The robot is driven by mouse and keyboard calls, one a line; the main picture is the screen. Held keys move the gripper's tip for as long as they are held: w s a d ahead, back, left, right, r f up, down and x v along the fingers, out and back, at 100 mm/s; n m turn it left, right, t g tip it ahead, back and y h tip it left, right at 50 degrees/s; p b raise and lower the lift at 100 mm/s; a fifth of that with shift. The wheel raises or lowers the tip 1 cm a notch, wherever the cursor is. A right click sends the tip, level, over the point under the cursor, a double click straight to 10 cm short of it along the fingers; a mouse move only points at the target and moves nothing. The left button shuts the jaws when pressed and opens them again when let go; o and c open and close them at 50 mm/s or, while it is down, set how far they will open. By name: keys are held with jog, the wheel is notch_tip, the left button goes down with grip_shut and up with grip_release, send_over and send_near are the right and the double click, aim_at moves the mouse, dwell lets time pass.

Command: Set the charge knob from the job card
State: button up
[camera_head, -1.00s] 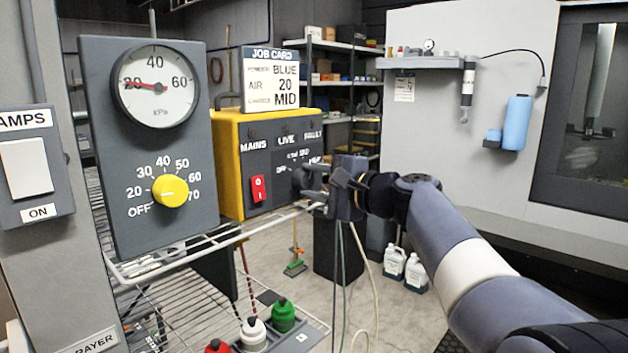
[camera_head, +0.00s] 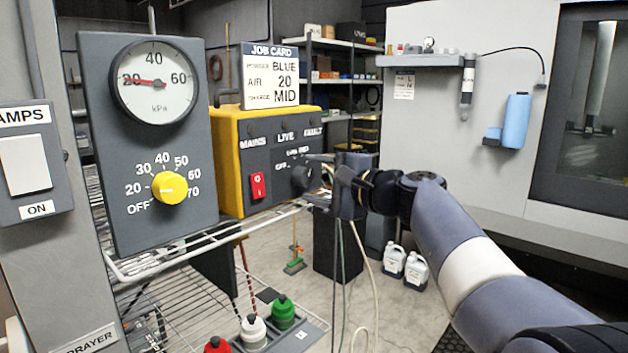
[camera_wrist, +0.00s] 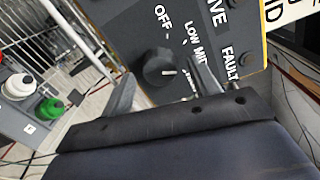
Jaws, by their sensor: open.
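The charge knob (camera_head: 301,178) is a dark round knob on the grey front of the yellow charge unit (camera_head: 228,165). In the wrist view the knob (camera_wrist: 158,70) bears a pale mark, with OFF, LOW and MID printed around it. I cannot tell for certain which setting the mark meets. The job card (camera_head: 270,78) stands on top of the unit and reads powder BLUE, air 20, charge MID. My gripper (camera_head: 322,172) is open and empty, close to the knob. In the wrist view its fingers (camera_wrist: 163,88) spread on either side of the knob; contact is unclear.
The air panel (camera_head: 110,190) with a gauge (camera_head: 155,82) near 20 and a yellow knob (camera_head: 169,187) stands left. A red switch (camera_head: 258,185) sits left of the charge knob. A wire rack (camera_head: 150,268) and bottles, including a green one (camera_head: 283,313), lie below.

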jog(key=b+v, duration=0.2)
jog(key=v, duration=0.8)
jog(key=shift+w+r, duration=0.1)
jog(key=p+x, duration=0.2)
jog(key=x, duration=0.8)
jog(key=shift+w+a, duration=0.2)
jog(key=shift+a, duration=0.15)
jog(key=shift+d, duration=0.1)
jog(key=shift+s, duration=0.1)
